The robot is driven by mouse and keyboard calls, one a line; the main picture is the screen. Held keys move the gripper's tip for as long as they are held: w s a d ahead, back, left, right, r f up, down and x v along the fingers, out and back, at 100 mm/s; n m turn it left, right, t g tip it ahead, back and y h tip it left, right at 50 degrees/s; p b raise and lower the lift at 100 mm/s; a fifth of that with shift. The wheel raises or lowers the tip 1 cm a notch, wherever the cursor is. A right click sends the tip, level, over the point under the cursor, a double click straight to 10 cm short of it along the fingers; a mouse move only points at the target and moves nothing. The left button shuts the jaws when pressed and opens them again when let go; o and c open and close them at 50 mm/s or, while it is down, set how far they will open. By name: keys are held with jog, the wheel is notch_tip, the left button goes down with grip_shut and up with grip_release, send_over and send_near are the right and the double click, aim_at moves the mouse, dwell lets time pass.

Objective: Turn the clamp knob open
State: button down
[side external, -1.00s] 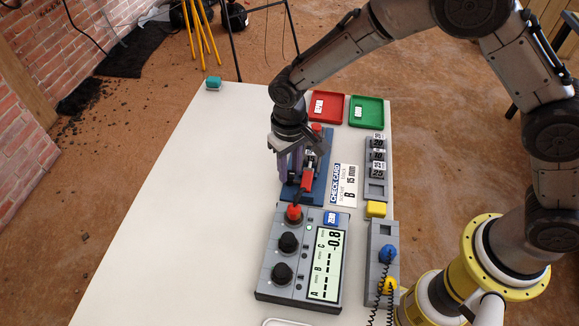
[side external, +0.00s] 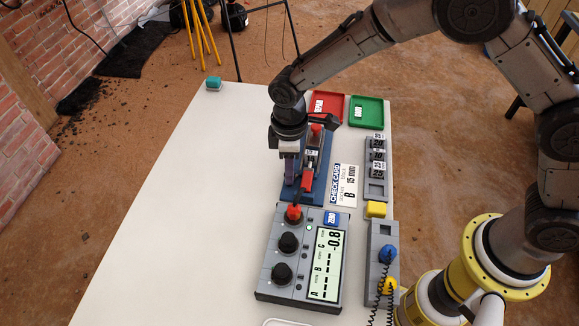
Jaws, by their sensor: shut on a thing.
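The clamp is a blue-based fixture (side external: 318,190) on the white table, with a grey body and red parts at its far and near ends. My gripper (side external: 289,178) points down at the clamp's left side, with its fingers lined up one behind the other in this view. It is shut on the clamp knob, which is mostly hidden by the fingers and wrist. A small labelled block (side external: 312,153) sits in the clamp, right of the fingers.
A grey meter (side external: 300,290) with dark knobs, a red plug (side external: 294,212) and a display reading -0.8 stands nearer. Red (side external: 327,97) and green (side external: 366,101) trays lie behind. A check card (side external: 343,186) and block rack (side external: 376,190) are at right. The table's left is clear.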

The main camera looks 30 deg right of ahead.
jog(key=n, duration=0.6)
jog(key=shift+r, duration=0.1)
jog(key=shift+n, duration=0.3)
dwell(0.3)
jog(key=c, duration=0.9)
grip_release()
notch_tip(320, 180, up, 14)
